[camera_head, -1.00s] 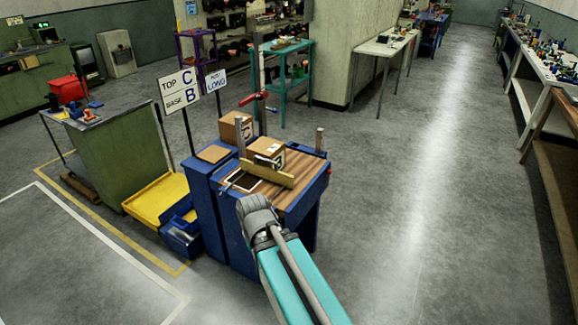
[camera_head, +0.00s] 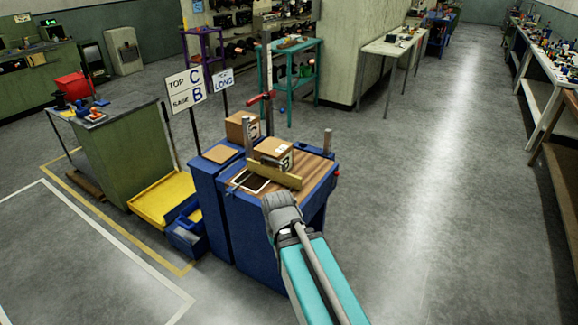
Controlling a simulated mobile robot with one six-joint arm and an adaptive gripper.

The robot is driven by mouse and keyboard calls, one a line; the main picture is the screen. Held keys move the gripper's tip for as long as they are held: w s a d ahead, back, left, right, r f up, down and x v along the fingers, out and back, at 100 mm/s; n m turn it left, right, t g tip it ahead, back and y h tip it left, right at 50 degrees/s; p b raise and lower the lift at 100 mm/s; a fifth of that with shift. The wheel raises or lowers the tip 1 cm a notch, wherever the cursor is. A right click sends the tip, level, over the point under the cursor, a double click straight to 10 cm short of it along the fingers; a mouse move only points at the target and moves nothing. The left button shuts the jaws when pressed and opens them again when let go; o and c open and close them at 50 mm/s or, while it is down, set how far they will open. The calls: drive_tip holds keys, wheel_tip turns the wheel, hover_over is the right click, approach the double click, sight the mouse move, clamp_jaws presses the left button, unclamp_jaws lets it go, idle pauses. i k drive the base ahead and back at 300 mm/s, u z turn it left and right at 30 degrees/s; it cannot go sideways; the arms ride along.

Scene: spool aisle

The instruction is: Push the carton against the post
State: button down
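A brown carton (camera_head: 270,147) with a lettered side face stands on the wood-topped blue bench, behind a low yellowish bar (camera_head: 283,180). A short metal post (camera_head: 248,138) rises close to the carton's left side. I cannot tell whether they touch. A second metal post (camera_head: 327,141) stands apart at the bench's right back. My arm's grey end (camera_head: 282,209) is at the bench's near edge, in front of the bar. My gripper's fingers cannot be made out, so their opening and any contact with the bar or carton are unclear.
Another carton (camera_head: 238,127) sits behind left, near a taller post with a red clamp (camera_head: 260,98). A dark, white-edged square (camera_head: 252,182) lies at the bench's left front. Signs (camera_head: 186,88) stand behind; a yellow tray (camera_head: 160,198) is left. The floor at right is clear.

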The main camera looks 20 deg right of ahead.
sight(282, 151)
drive_tip(key=i, duration=0.95)
drive_tip(key=u, duration=0.05)
